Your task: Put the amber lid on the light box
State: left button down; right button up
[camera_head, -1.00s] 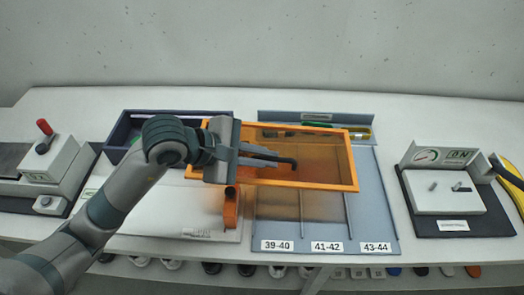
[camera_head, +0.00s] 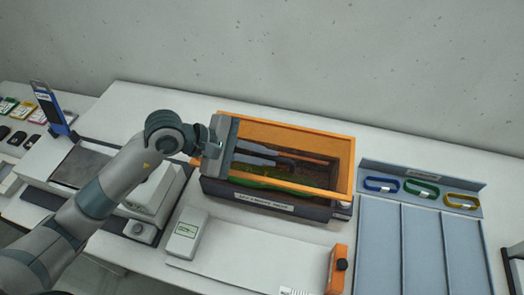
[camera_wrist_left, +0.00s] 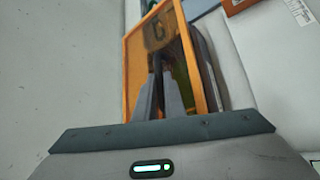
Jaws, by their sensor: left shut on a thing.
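The amber lid (camera_head: 300,133) is an orange frame with a see-through amber pane. My left gripper (camera_head: 282,158) reaches over it from the left, shut on a dark handle at its middle. The lid is over a dark open box (camera_head: 220,190) with a white front label (camera_head: 262,202), too small to read. The lid looks slightly offset from the box, and I cannot tell whether they touch. Green shows through the pane. In the left wrist view the lid (camera_wrist_left: 129,75) stands beyond my gripper fingers (camera_wrist_left: 160,95). My right gripper is out of view.
A white board (camera_head: 245,252) with an orange block (camera_head: 337,268) lies in front of the box. A grey tray (camera_head: 380,235) with several coloured bands stands at right. A grey-white device (camera_head: 155,190) and a small white device (camera_head: 187,235) are close by at left.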

aim_at(256, 167)
pick_arm(q)
jog(key=shift+w+a+r, duration=0.15)
jog(key=shift+w+a, duration=0.15)
jog(key=shift+a, duration=0.2)
jog(key=shift+s, duration=0.1)
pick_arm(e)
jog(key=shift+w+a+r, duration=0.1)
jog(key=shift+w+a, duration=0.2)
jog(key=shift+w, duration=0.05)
pick_arm(q)
jog(key=shift+d, duration=0.1)
jog(key=shift+f, duration=0.2)
jog(key=shift+f+b, duration=1.1)
jog(key=shift+f, duration=1.7)
jog(key=shift+f+b, duration=1.3)
jog(key=shift+b, duration=0.05)
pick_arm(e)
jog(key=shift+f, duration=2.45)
